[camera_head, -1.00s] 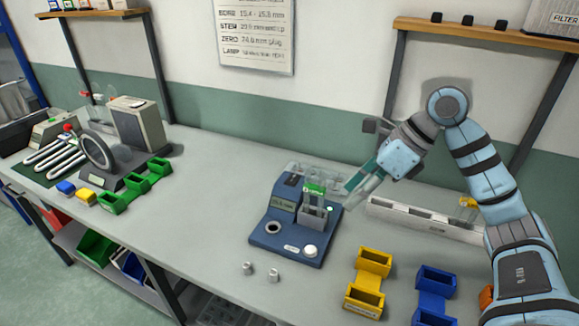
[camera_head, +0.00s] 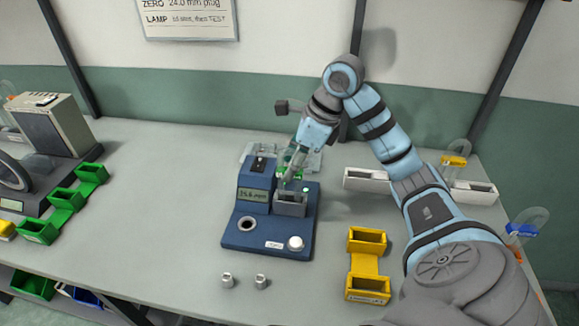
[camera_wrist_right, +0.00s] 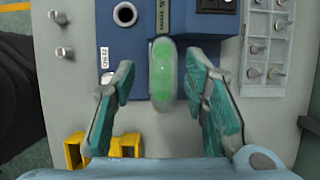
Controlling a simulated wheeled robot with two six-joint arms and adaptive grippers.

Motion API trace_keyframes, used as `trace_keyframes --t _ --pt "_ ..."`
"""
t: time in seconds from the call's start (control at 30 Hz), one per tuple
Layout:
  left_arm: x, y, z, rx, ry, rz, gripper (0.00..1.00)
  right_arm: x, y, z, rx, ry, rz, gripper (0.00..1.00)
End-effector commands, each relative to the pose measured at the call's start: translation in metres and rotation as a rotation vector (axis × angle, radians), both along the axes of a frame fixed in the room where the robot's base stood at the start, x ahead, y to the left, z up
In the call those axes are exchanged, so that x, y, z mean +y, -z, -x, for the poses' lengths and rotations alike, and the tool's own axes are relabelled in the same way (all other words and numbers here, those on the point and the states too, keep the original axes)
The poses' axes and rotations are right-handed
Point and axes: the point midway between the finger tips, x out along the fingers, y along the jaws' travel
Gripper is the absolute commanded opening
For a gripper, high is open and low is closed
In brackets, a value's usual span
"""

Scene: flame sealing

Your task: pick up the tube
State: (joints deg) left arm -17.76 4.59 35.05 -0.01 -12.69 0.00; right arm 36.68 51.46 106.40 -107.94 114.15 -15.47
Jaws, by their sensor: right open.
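The tube (camera_wrist_right: 163,75) is clear with green marks and stands between my right gripper's fingers in the right wrist view, with a gap on both sides. In the head view its green part (camera_head: 293,158) is mostly hidden behind the fingers. It is at the slot of the blue measuring device (camera_head: 265,240), which has a small display. My right gripper (camera_wrist_right: 165,95) is open, with teal finger pads; in the head view it (camera_head: 291,172) reaches down over the device. My left gripper is out of view.
Two small metal plugs (camera_head: 244,281) lie in front of the device. A yellow holder (camera_head: 367,262) stands to its right, and a white rack (camera_head: 366,179) behind right. Green holders (camera_head: 64,208) and a grey box (camera_head: 50,128) are at the left.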

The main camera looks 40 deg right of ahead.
Motion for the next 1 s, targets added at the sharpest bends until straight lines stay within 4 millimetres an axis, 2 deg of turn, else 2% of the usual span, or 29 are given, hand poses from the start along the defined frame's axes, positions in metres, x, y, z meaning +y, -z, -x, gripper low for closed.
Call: trace_keyframes --t 0.1,0.17,0.37,0.47,0.63,1.0 --pt "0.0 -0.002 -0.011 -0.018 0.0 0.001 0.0 0.005 0.021 -0.008 0.002 0.001 -0.001 0.41" --pt "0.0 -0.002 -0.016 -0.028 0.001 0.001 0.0 0.006 0.028 -0.009 0.002 0.001 -0.001 0.41" --pt "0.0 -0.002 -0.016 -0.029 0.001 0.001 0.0 0.007 0.03 -0.011 -0.001 0.002 0.001 0.41" --pt "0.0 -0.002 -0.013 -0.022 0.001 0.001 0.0 0.007 0.03 -0.011 0.0 0.001 0.0 0.28" --pt "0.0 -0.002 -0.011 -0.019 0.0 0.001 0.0 0.006 0.03 -0.011 -0.001 0.002 0.001 0.01" --pt "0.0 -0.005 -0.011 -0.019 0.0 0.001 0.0 0.006 0.026 -0.01 0.0 0.004 0.001 0.0"
